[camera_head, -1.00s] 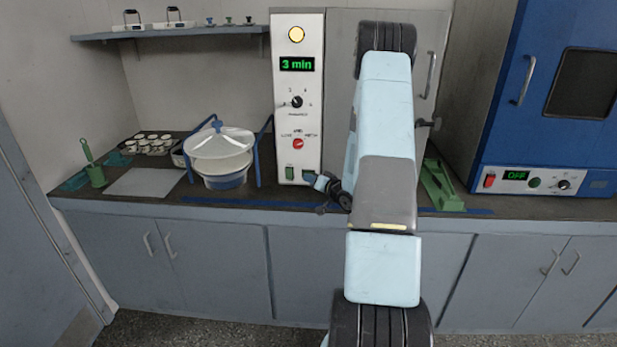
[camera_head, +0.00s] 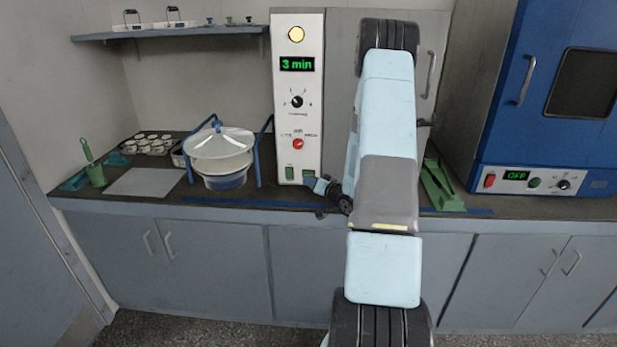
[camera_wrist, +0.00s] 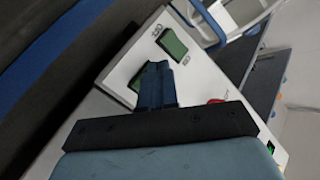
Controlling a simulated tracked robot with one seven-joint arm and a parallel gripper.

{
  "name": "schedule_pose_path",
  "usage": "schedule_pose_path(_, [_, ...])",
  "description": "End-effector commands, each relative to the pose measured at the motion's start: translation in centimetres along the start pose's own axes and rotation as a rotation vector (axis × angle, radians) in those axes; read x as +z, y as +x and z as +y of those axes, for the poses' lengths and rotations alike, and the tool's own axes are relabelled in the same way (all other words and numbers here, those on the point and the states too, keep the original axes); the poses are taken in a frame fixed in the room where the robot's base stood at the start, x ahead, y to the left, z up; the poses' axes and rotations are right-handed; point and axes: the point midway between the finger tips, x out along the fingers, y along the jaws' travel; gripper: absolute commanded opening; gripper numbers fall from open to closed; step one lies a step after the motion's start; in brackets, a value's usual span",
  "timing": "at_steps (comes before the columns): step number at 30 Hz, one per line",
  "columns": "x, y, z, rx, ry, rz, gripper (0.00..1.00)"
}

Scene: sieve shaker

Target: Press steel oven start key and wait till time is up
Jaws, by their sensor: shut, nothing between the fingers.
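The steel oven (camera_head: 388,110) is grey, with a white control panel (camera_head: 284,125) on its left side. Its round lamp (camera_head: 296,34) glows yellow and its display (camera_head: 297,64) reads "3 min" in green. Two green keys sit low on the panel, the left key (camera_head: 290,173) and the right key (camera_head: 308,175); the wrist view also shows the left key (camera_wrist: 173,43). My gripper (camera_head: 315,184) is shut and empty, close in front of the right key. In the wrist view my fingertips (camera_wrist: 157,68) partly hide that key; I cannot tell whether they touch it.
A black knob (camera_head: 297,102) and a red knob (camera_head: 298,143) are above the keys. A green rack (camera_head: 440,187) and a blue oven reading OFF (camera_head: 533,75) are to the right.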

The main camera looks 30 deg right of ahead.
Motion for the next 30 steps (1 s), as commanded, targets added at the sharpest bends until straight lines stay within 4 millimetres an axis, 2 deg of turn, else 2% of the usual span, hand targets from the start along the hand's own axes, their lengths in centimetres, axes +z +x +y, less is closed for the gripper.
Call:
schedule_pose_path(16, [2.2,-3.0,-2.1,0.0,0.001,-0.001,0.0])
schedule_pose_path(30, [2.4,-3.3,-2.4,0.0,0.001,0.0,0.0])
